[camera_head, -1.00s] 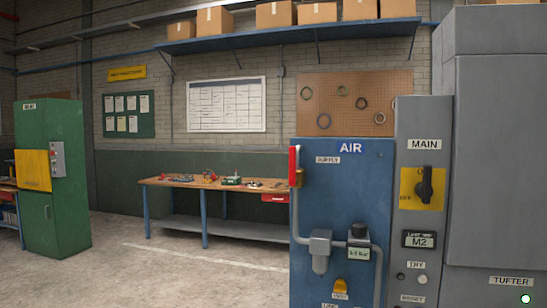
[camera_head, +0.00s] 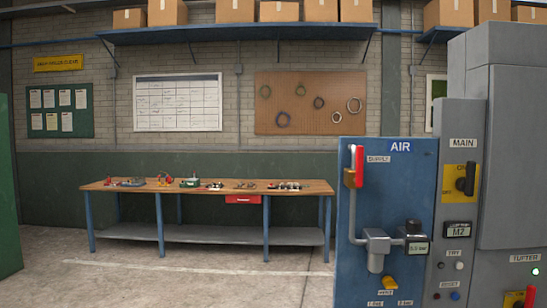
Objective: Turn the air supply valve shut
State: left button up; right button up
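The air supply valve has a red handle (camera_head: 360,166) standing upright on a brass-coloured body (camera_head: 350,179), beside the SUPPLY label on the blue AIR panel (camera_head: 391,210). The handle lies in line with the grey pipe (camera_head: 352,215) that runs down from the valve. Below it are a grey filter unit (camera_head: 376,249), a regulator with a black knob and a small display (camera_head: 417,249), and a yellow knob (camera_head: 389,282). Neither of my grippers is in the head view.
A grey machine (camera_head: 510,150) stands right of the panel, with a black MAIN switch on a yellow plate (camera_head: 452,190). A workbench (camera_head: 225,187) with tools stands along the back wall. The floor (camera_head: 180,285) left of the panel is clear.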

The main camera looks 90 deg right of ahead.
aim_at(358, 179)
jog(key=u, duration=0.1)
jog(key=i, duration=1.1)
jog(key=z, duration=0.95)
jog(key=i, duration=0.25)
jog(key=z, duration=2.75)
jog(key=k, duration=0.35)
jog(key=z, duration=0.4)
jog(key=i, duration=1.4)
jog(key=u, duration=0.4)
